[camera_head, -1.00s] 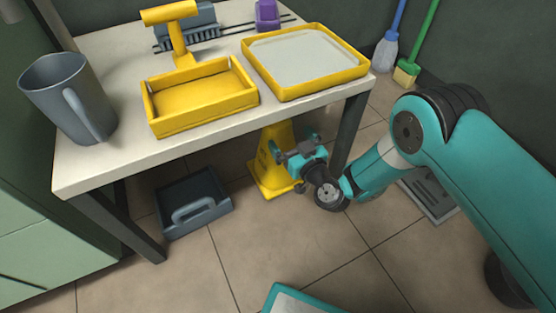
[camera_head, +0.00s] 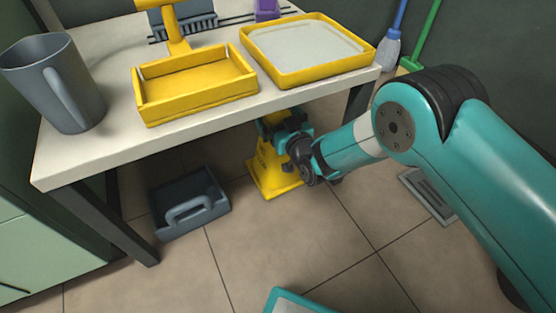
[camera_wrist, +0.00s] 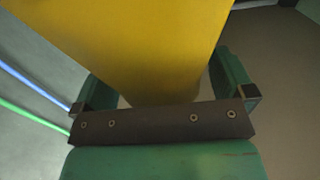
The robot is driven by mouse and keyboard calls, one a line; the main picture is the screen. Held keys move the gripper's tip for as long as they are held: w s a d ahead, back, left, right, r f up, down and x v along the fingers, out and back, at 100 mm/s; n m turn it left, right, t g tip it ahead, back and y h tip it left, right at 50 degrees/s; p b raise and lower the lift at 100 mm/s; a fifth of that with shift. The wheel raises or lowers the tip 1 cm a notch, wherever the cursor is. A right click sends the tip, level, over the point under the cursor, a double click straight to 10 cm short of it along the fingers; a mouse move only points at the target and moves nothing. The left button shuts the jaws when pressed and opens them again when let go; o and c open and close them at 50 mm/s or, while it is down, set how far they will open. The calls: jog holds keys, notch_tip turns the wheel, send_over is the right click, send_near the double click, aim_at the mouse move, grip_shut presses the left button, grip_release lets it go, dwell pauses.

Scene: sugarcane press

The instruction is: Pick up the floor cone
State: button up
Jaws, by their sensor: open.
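The yellow floor cone (camera_head: 268,172) stands on the tiled floor under the table's front edge, and its upper part is partly hidden by the table and my arm. My gripper (camera_head: 276,125) is at the cone's upper part, below the tabletop. In the wrist view the cone (camera_wrist: 140,45) fills the middle, narrowing between the two fingers of my open gripper (camera_wrist: 165,95). One finger is on each side of it. I cannot tell whether either finger touches it.
The table (camera_head: 100,160) overhangs the cone and carries a grey jug (camera_head: 55,85), a yellow scoop-like box (camera_head: 195,88) and a yellow-rimmed tray (camera_head: 308,50). A grey caddy (camera_head: 190,205) sits on the floor left of the cone. A floor drain (camera_head: 425,195) lies right.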

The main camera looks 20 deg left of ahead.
jog(key=shift+w+a+r, duration=0.1)
jog(key=shift+w+a, duration=0.2)
jog(key=shift+a, duration=0.05)
jog(key=c, duration=1.4)
jog(key=shift+c, duration=0.7)
jog(key=shift+r, duration=0.1)
